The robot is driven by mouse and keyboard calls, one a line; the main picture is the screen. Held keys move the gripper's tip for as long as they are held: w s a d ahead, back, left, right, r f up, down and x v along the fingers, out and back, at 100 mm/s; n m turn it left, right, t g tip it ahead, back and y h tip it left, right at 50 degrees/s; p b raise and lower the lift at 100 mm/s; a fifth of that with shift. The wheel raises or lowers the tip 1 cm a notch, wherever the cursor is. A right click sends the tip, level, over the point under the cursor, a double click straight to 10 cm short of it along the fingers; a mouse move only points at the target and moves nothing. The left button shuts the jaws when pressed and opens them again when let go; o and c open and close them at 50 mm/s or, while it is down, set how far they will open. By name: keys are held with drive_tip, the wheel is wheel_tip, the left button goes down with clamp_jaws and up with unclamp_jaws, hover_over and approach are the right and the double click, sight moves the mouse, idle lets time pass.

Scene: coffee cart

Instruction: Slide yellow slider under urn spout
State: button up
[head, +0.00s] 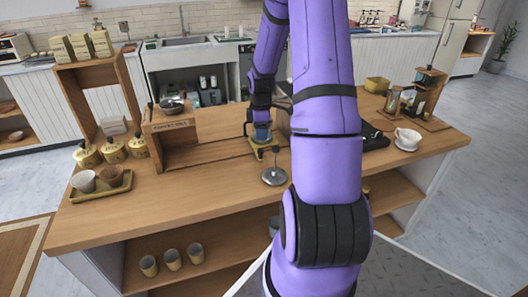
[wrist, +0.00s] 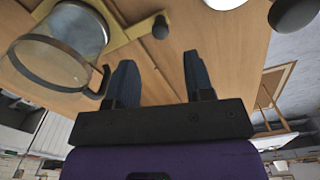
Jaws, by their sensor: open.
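The yellow slider (head: 257,154) lies on the wooden counter, just below my gripper (head: 260,129) in the head view. In the wrist view the yellow slider (wrist: 125,27) is at the upper left. A clear, grey-looking vessel (wrist: 78,30) stands on it, with a round rim facing the camera. A dark knob (wrist: 160,27) sits at the slider's end, beyond my fingertips. My gripper (wrist: 161,62) is open, with nothing between its two fingers. The urn and its spout cannot be made out; my arm covers part of the counter.
A silver round-based stand (head: 274,177) is in front of the slider. A white cup (head: 407,139) is right. The front left counter is clear.

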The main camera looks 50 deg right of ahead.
sight(261, 150)
wheel_tip(261, 150, down, 9)
drive_tip(key=shift+f, duration=0.2)
drive_tip(key=shift+c, duration=0.5)
